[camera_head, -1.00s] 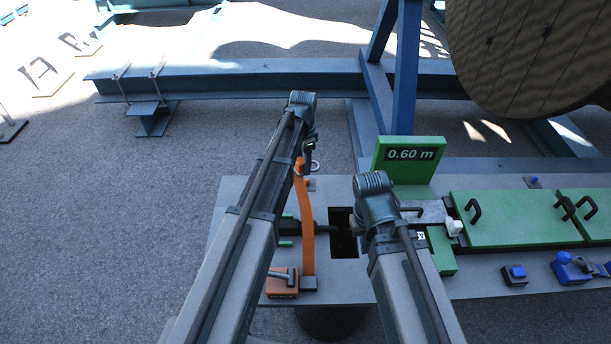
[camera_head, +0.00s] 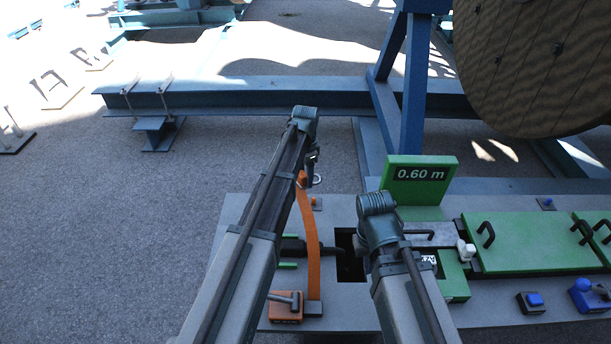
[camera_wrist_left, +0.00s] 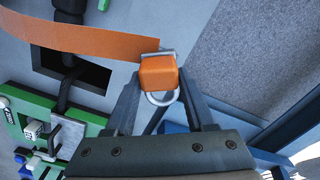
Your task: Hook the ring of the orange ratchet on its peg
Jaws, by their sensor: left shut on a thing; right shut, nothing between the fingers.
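My left gripper (camera_head: 312,168) is shut on the orange end block (camera_wrist_left: 158,74) of a strap and holds it above the bench. A metal ring (camera_wrist_left: 162,98) sticks out of the block between the fingers; it also shows beside the gripper in the head view (camera_head: 317,180). The orange strap (camera_head: 312,245) runs from the block down to the orange ratchet (camera_head: 285,307) with its grey handle.
The grey bench (camera_head: 340,318) carries a green display (camera_head: 421,180) reading 0.60 m, green covers (camera_head: 530,240) with black handles and a blue-knobbed lever (camera_head: 585,288). A blue steel frame (camera_head: 413,90) and a large reel (camera_head: 535,60) stand behind. A dark cable (camera_wrist_left: 65,95) crosses the opening.

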